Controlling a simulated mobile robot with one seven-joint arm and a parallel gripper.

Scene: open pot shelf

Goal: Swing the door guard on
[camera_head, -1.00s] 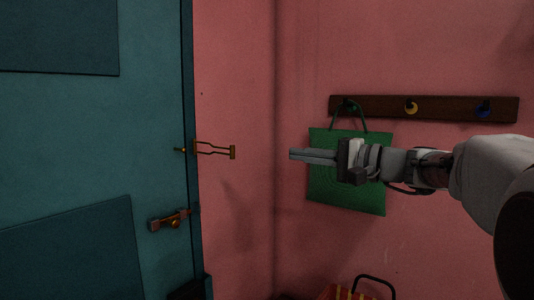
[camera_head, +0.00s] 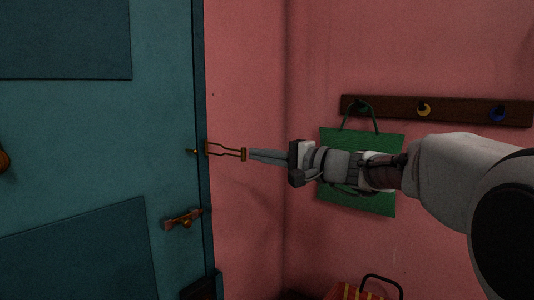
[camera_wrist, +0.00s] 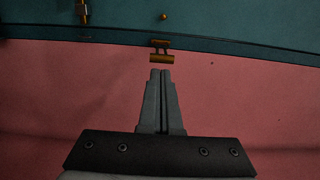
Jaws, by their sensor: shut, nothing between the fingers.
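The brass door guard (camera_head: 226,150) is a looped bar hinged at the door frame's edge. It sticks out to the right, away from the teal door (camera_head: 95,120). A small brass knob (camera_head: 192,152) sits on the door just left of the hinge. My gripper (camera_head: 252,154) is shut and empty, its fingertips close to the bar's free right end; I cannot tell if they touch. In the wrist view the guard (camera_wrist: 161,52) lies just beyond the fingertips, and the knob (camera_wrist: 164,17) is on the door past it.
A brass latch (camera_head: 184,219) is on the door below the guard. A dark peg rail (camera_head: 440,110) with a hanging green bag (camera_head: 335,142) is on the pink wall behind my arm. A red and yellow item (camera_head: 347,293) is at the bottom. The wall around the guard is clear.

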